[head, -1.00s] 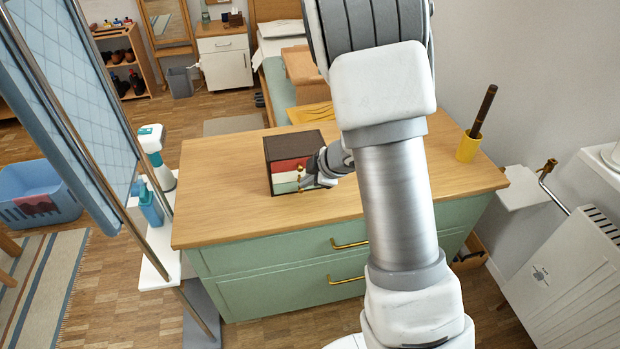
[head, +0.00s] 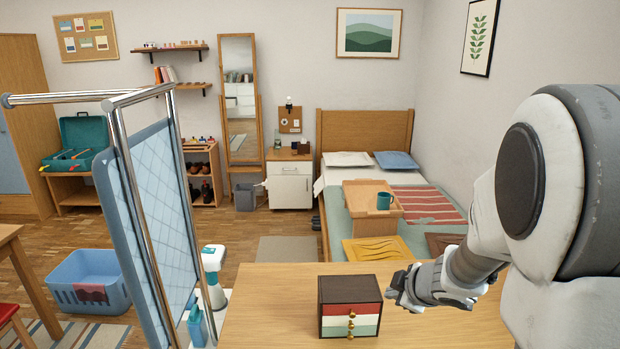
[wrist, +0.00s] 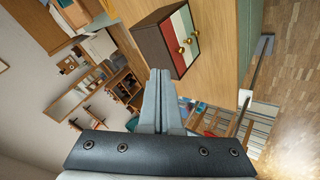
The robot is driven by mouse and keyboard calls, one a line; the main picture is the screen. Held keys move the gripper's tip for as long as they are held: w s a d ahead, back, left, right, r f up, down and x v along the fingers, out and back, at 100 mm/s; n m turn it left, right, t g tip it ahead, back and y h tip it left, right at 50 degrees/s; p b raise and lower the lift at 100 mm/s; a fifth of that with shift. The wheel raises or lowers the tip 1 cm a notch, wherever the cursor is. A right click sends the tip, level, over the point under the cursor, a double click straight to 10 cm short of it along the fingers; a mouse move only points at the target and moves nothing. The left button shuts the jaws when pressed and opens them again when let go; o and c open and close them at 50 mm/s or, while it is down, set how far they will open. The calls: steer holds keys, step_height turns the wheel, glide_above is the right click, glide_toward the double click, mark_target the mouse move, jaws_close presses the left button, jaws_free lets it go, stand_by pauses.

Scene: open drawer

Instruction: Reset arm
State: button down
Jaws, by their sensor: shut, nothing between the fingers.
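My gripper (head: 393,298) is shut and empty, held a little to the right of a small dark drawer box in the head view. The box (head: 348,283) stands on the wooden dresser top (head: 265,318). Its front has red, white and green drawers with gold knobs, and the drawers look closed. In the wrist view my gripper (wrist: 160,78) has its fingers together, pointing toward the box (wrist: 147,42), with no clear contact.
A folding screen (head: 150,190) with metal poles stands left of the dresser. A spray bottle (head: 196,325) stands beside it. The bed (head: 340,220) lies beyond the dresser, with a blue basket (head: 88,290) at left on the floor. The dresser top left of the box is bare.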

steer(key=s+d+r+m+h, duration=0.2)
steer(key=s+r+m, duration=0.2)
steer(key=r, duration=0.2)
steer(key=s+d+r+m+h, duration=0.2)
steer(key=s+r+m+h, duration=0.15)
steer(key=r, duration=0.35)
steer(key=s+a+m+g+y, duration=0.1)
steer(key=s+a, duration=0.3)
steer(key=s, duration=0.4)
steer(key=s+a+r+m+g+y+p, duration=0.1)
steer(key=s+a+m, duration=0.3)
steer(key=s, duration=0.5)
steer(key=shift+a+r+g+y, duration=0.15)
steer(key=shift+a+g+y, duration=0.2)
steer(key=shift+y, duration=0.5)
steer(key=shift+m, duration=0.25)
